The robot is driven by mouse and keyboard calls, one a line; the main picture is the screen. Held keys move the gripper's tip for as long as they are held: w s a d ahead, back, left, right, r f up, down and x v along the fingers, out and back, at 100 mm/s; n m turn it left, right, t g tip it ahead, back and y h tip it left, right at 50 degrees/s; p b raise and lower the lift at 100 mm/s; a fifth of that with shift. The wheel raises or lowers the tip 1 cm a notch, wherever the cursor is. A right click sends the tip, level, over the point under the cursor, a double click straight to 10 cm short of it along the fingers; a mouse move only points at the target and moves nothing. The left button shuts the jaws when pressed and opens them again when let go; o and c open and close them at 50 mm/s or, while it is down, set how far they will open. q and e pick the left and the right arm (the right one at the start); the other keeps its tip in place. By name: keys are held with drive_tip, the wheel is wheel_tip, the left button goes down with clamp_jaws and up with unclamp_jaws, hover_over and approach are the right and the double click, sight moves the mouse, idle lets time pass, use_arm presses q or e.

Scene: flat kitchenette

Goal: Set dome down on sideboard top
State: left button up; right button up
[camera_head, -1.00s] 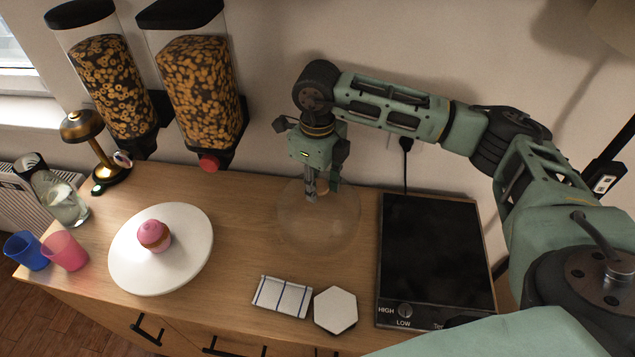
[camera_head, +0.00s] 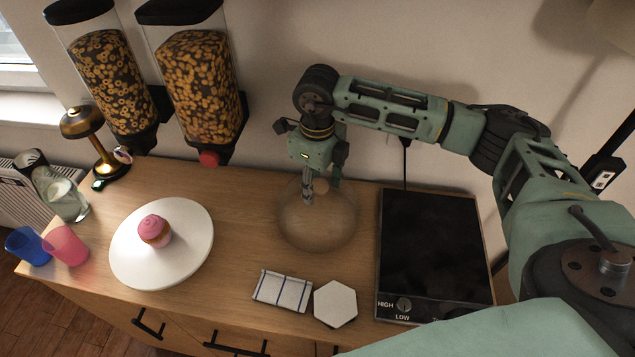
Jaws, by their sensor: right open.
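The clear glass dome (camera_head: 318,222) stands on the wooden sideboard top (camera_head: 235,225), between the white plate and the black hob. My right gripper (camera_head: 321,188) is above the dome, pointing down at its top. Its jaws are open, with the fingers around or just beside the dome's knob; the knob itself is hard to make out behind them. My left gripper does not show.
A folded striped cloth (camera_head: 282,290) and a white hexagonal coaster (camera_head: 335,303) lie in front of the dome. The black hob (camera_head: 435,250) is at right. Cereal dispensers (camera_head: 200,85) hang behind.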

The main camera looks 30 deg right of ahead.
drive_tip(key=shift+r, duration=0.2)
drive_tip(key=shift+w+r, duration=0.1)
drive_tip(key=shift+r, duration=0.1)
wheel_tip(320, 180, up, 12)
drive_tip(key=b, duration=0.3)
drive_tip(key=shift+f, duration=0.25)
